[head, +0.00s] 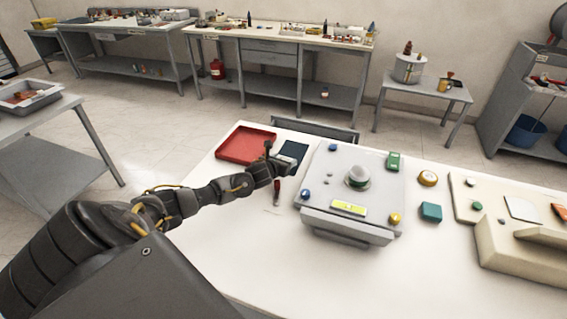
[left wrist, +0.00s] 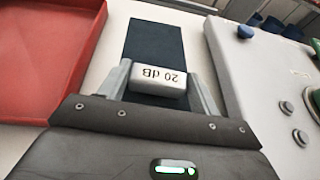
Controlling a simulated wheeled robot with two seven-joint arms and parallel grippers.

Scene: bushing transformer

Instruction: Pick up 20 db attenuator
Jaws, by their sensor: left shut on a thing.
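The 20 dB attenuator (left wrist: 159,80) is a light grey block with a dark "20 dB" label, upside down in the left wrist view. My left gripper (left wrist: 163,92) is shut on it, one finger on each side. In the head view my left gripper (head: 280,167) is at the far part of the white table, between the red tray and the grey device. The attenuator is too small to make out there. A dark blue pad (left wrist: 153,40) lies beyond and below it; I cannot tell whether the block touches it. My right gripper is not in view.
The red tray (head: 231,158) is left of my gripper. The large grey device (head: 325,165) with knobs stands close on its right. A red-handled tool (head: 276,190) lies just in front. The white tabletop (head: 253,255) is clear towards the front.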

